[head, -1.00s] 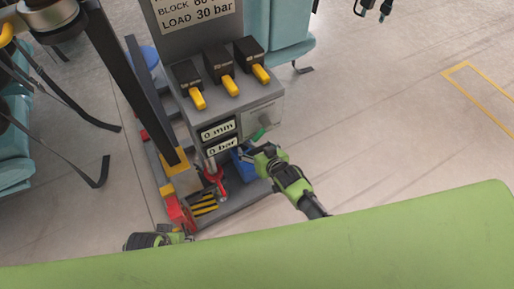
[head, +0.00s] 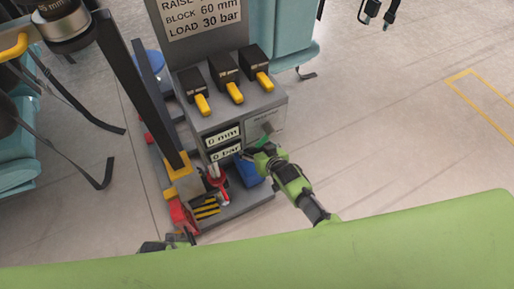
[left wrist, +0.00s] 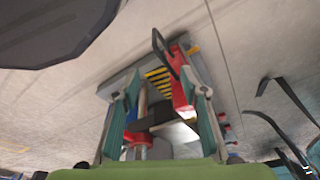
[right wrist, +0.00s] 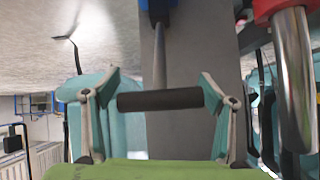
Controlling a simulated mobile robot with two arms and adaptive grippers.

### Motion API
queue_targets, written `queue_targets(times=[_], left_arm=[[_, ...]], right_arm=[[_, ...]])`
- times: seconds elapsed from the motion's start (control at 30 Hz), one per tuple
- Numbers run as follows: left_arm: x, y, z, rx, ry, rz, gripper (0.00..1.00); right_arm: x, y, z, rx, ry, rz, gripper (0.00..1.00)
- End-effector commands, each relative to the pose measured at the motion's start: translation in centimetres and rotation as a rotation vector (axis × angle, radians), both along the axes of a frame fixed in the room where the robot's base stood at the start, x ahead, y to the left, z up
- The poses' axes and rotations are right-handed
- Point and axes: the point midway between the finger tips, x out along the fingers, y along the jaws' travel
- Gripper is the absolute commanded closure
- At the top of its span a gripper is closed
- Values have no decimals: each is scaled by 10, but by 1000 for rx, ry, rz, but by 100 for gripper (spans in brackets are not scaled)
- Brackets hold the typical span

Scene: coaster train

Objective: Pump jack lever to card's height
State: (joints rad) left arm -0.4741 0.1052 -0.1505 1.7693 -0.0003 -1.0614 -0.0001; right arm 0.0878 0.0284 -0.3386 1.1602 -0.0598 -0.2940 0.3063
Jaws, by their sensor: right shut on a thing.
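The card (head: 204,20) on the grey stand reads RAISE, BLOCK 60 mm and LOAD 30 bar; its top is cut off. The displays below read 0 mm (head: 222,137) and 0 bar (head: 226,152). My right gripper (head: 262,152) is at the stand's front by a blue part (head: 249,172). In the right wrist view its fingers are shut on the ends of a black bar handle (right wrist: 160,99) on a metal rod. My left gripper (head: 168,243) is low left, mostly hidden by my green body. In the left wrist view it is open (left wrist: 158,95), with red jack parts (left wrist: 182,90) beyond.
Three black blocks with yellow levers (head: 235,92) sit on the stand. A dark upright post (head: 140,90) stands at left, with a striped yellow-black plate (head: 207,208) low down. Teal seats (head: 15,140) are at left and behind. The floor at right is clear.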

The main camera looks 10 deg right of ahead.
Motion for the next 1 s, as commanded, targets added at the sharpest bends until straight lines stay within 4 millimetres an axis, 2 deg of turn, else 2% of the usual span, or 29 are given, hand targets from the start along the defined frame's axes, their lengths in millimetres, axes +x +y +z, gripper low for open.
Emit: queue_targets(times=[0.03,0.17,0.2,0.23,0.27,0.73,1.0], left_arm=[[0,0,0,0,0,0,60],[0,0,0,0,0,0,60],[0,0,0,0,0,0,60],[0,0,0,0,0,0,60],[0,0,0,0,0,0,60],[3,-1,2,-2,-6,1,60],[2,-1,1,-1,-3,1,60]], right_arm=[[8,-5,7,-3,-19,-6,63],[8,-5,7,-3,-19,-6,63],[8,-5,7,-3,-19,-6,22],[8,-5,7,-2,-19,-6,14],[8,-5,7,-2,-18,-6,11],[-2,-3,6,2,-6,-3,11],[-27,-10,24,2,-6,-4,11]])
